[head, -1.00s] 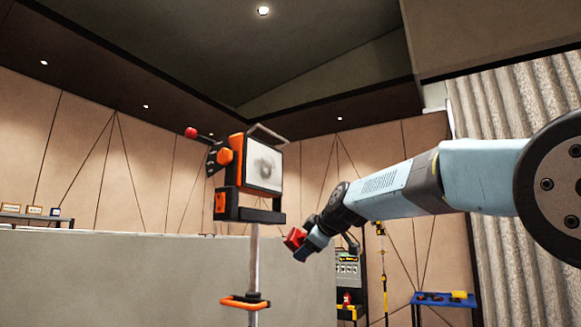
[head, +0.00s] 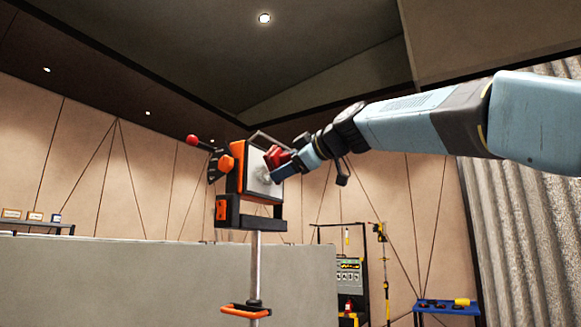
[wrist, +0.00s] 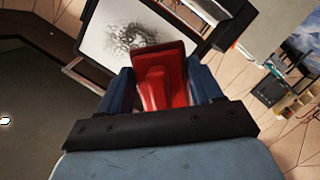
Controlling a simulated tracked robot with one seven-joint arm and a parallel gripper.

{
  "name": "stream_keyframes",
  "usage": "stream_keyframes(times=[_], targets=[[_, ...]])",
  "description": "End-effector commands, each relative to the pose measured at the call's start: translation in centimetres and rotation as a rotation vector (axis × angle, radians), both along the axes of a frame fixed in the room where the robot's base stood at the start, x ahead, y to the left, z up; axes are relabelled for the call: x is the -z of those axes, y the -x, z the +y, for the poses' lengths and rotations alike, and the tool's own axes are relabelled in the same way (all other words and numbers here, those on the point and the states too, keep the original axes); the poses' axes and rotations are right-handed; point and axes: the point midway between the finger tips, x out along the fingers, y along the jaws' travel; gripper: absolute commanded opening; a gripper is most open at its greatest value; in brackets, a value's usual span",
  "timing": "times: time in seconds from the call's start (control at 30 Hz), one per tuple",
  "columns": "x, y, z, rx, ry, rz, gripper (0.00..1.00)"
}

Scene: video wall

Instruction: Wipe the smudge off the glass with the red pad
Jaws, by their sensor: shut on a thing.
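The glass (head: 257,182) is a pale panel in an orange and black frame on a pole. In the wrist view the glass (wrist: 98,38) carries a dark grey speckled smudge (wrist: 128,38). My gripper (head: 279,166) is shut on the red pad (head: 275,155) and is right in front of the glass. The red pad (wrist: 163,82) sits between my fingers in the wrist view, its far edge overlapping the lower part of the smudge. I cannot tell whether the pad touches the glass. In the head view the pad and gripper hide part of the smudge.
A red-knobbed lever (head: 193,140) sticks out left of the frame. An orange handle (head: 246,310) is lower on the pole. A grey low wall (head: 120,285) stands behind. A blue table (head: 440,307) is at the lower right. The space right of the panel below my arm is open.

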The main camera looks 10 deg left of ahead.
Motion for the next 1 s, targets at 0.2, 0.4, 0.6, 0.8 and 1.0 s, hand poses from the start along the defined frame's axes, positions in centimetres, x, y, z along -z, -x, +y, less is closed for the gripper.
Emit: stream_keyframes(times=[0.2, 0.4, 0.6, 0.8, 1.0], targets=[[0.1, -0.8, 2.1, -0.002, 0.0, 0.001, 0.41], [0.0, -1.4, 3.4, 0.0, 0.001, -0.001, 0.41], [0.0, -1.7, 4.0, 0.0, 0.0, 0.0, 0.41], [0.0, -1.7, 4.1, 0.0, 0.0, -0.001, 0.41], [0.0, -1.7, 4.1, 0.001, -0.001, -0.001, 0.41]])
